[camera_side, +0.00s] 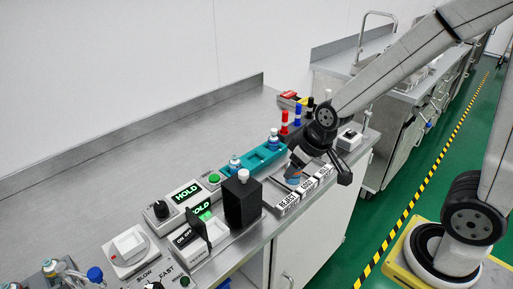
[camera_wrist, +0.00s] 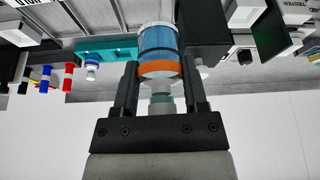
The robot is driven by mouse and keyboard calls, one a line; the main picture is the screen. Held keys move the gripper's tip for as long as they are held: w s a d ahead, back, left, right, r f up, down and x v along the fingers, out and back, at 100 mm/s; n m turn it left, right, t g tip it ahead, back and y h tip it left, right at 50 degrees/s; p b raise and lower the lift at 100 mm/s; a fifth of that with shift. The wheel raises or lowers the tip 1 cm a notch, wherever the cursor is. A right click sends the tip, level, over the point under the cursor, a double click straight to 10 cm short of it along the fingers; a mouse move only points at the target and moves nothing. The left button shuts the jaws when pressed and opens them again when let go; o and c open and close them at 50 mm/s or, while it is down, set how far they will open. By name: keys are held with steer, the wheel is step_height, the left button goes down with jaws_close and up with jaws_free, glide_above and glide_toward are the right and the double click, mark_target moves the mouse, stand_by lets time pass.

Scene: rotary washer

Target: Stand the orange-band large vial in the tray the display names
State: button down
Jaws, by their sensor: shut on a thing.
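The orange-band large vial (camera_wrist: 160,52) has blue contents, an orange band and a pale narrow neck. My gripper (camera_wrist: 160,90) is shut on it around the band and neck in the wrist view. In the side view my gripper (camera_side: 298,162) is low over the labelled trays, and part of the vial (camera_side: 292,178) shows blue beneath it. I cannot tell whether the vial touches a tray. The front tray label (camera_side: 288,204) reads REJECT; the other two labels (camera_side: 316,180) are too small to read surely.
A black box (camera_side: 242,203) with a white-capped top stands left of the trays. A teal rack (camera_side: 258,160) with blue vials lies behind. Red and black markers (camera_side: 297,116) stand beyond. A switch panel (camera_side: 188,238) is at the front left. The back bench (camera_side: 130,165) is clear.

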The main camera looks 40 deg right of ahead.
steer(key=s+d+m+h, duration=0.1)
steer(key=d+m, duration=0.1)
steer(key=d, duration=0.6)
steer(key=s+d+m, duration=0.2)
steer(key=d+m, duration=0.1)
steer(key=d, duration=0.5)
steer(key=shift+s+d+h, duration=0.15)
steer(key=shift+s+h, duration=0.1)
steer(key=shift+h, duration=0.15)
steer(key=shift+w+f, duration=0.1)
steer(key=shift+w+d+f, duration=0.75)
steer(key=shift+w+f, duration=0.8)
steer(key=shift+w, duration=0.55)
steer(key=shift+w+d+f, duration=0.75)
steer(key=shift+w+f, duration=0.75)
steer(key=shift+w, duration=0.6)
steer(key=shift+w+d+f, duration=0.75)
steer(key=shift+w+f, duration=0.8)
steer(key=shift+w, duration=0.55)
